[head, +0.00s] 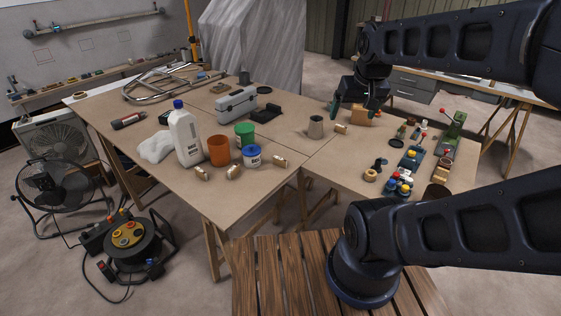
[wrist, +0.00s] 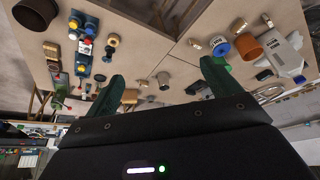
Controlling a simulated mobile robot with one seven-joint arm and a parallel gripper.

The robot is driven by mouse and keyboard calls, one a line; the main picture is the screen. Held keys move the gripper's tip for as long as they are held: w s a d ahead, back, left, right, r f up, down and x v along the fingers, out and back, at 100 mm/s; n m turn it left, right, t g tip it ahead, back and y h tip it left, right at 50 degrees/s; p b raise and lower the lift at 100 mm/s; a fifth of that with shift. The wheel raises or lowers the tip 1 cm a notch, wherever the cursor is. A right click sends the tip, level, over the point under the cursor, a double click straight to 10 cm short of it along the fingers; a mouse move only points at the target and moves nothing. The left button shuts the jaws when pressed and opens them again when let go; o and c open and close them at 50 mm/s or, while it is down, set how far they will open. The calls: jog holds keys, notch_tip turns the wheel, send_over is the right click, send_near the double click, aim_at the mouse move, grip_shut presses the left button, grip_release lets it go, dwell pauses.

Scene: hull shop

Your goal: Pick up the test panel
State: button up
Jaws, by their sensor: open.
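I cannot tell for sure which thing is the test panel. Blue boxes with coloured knobs (head: 411,158) stand on the right of the table; they also show at the upper left in the wrist view (wrist: 84,45). A flat black piece (head: 266,113) lies beside the grey toolbox (head: 236,103). My gripper (head: 354,108) is open, with dark green fingers, over the far right part of the table. In the wrist view its fingers (wrist: 161,70) are apart with nothing held between them. An orange-brown block (head: 364,116) shows close behind the fingers, partly hidden by them.
A white jug (head: 184,137), an orange cup (head: 219,151), a green cup (head: 245,133) and a blue-lidded tub (head: 252,156) stand on the left table.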

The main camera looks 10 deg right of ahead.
jog(key=w+a+f+m+g, duration=0.1)
jog(key=w+a+f+m, duration=0.15)
jog(key=w, duration=0.65)
jog(key=m+h, duration=0.3)
jog(key=m, duration=0.2)
send_near(280, 159)
jog(key=shift+x, duration=5.25)
jog(key=shift+w+r, duration=0.1)
jog(key=c, duration=1.1)
